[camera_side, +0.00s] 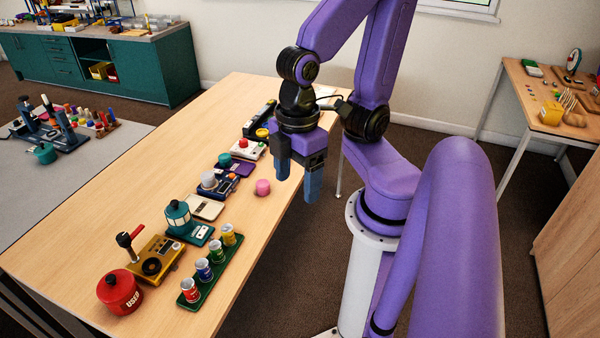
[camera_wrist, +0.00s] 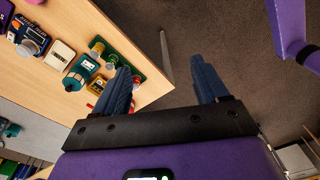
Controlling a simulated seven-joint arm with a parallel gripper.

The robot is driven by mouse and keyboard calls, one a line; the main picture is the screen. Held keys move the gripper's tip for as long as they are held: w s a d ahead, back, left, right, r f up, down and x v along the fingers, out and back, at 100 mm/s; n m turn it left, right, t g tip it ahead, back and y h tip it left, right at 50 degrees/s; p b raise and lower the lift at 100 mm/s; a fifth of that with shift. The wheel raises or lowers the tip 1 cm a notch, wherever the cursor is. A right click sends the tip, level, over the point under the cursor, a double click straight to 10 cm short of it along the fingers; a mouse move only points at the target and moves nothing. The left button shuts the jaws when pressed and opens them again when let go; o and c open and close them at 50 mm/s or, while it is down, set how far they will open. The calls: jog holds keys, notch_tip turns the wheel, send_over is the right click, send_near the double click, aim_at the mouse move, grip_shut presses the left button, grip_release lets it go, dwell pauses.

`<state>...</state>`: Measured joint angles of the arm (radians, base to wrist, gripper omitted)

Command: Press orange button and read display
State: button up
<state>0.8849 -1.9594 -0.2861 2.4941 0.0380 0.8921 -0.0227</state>
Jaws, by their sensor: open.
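On the wooden table (camera_side: 120,195), a row of small devices runs from front to back. A white device with a red button (camera_side: 243,143) and a black device with a yellow button (camera_side: 262,133) are at the far end. A navy device with a white dome (camera_side: 208,181) stands mid-row. A display cannot be read on any of them. My gripper (camera_side: 298,183) is open and empty, at the table's right edge, pointing down. In the wrist view my gripper (camera_wrist: 161,70) shows two blue fingers apart, over floor beyond the table edge.
A pink cylinder (camera_side: 263,187) stands near my gripper. The table's left side is clear.

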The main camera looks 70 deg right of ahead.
jog(key=shift+s+d+r, duration=0.1)
jog(key=shift+s+d, duration=0.05)
jog(key=shift+d, duration=0.25)
